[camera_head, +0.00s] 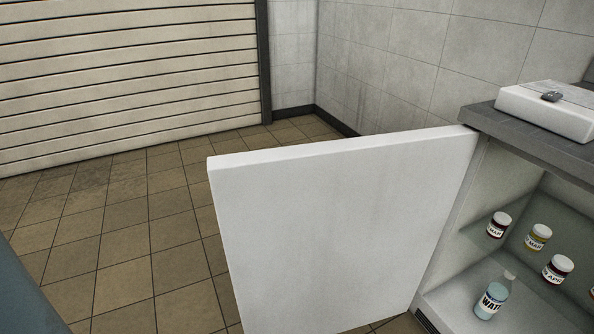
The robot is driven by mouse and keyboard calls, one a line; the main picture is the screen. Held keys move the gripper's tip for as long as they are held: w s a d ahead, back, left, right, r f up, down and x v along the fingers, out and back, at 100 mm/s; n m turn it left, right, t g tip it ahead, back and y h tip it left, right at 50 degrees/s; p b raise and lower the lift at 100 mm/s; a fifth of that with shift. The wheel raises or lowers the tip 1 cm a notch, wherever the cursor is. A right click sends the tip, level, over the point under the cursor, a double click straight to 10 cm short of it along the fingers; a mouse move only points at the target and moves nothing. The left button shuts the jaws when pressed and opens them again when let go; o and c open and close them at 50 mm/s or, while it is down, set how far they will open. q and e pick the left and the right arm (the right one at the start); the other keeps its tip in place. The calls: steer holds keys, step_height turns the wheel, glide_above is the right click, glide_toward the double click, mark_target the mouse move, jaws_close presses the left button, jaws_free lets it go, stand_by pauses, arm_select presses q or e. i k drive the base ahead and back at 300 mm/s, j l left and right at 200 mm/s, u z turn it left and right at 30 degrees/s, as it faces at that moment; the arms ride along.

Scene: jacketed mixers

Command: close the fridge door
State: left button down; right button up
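The white fridge door (340,235) stands wide open in the head view. It reaches out to the left from the fridge (464,215) on the right, and its hinge side is near the counter's left corner. The door's free edge (222,240) is toward the left. The door's lower end is cut off by the bottom of the picture. Neither of my grippers shows in this view, so I cannot see their state.
Inside the fridge are several jars, one a jar (538,237) with a white lid, and a water bottle (491,297). A grey counter (540,140) above holds a white device (550,112). Tiled floor (120,240) left of the door is clear. A blue-grey surface (25,295) shows at lower left.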

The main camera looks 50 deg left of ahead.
mark_target(339, 236)
steer(key=k+j+z, duration=0.35)
steer(key=j, duration=0.4)
steer(key=k+j+z, duration=0.35)
steer(key=k+j, duration=0.25)
steer(key=j+z, duration=0.15)
steer(key=j, duration=0.4)
steer(key=j+z, duration=0.2)
steer(key=j, duration=0.35)
steer(key=k+j+z, duration=0.15)
steer(key=j, duration=0.4)
steer(key=k+j+z, duration=0.2)
steer(key=j, duration=0.35)
steer(key=i+j, duration=0.1)
steer(key=j, duration=0.4)
steer(key=j+z, duration=0.1)
steer(key=j, duration=0.35)
steer(key=i, duration=0.05)
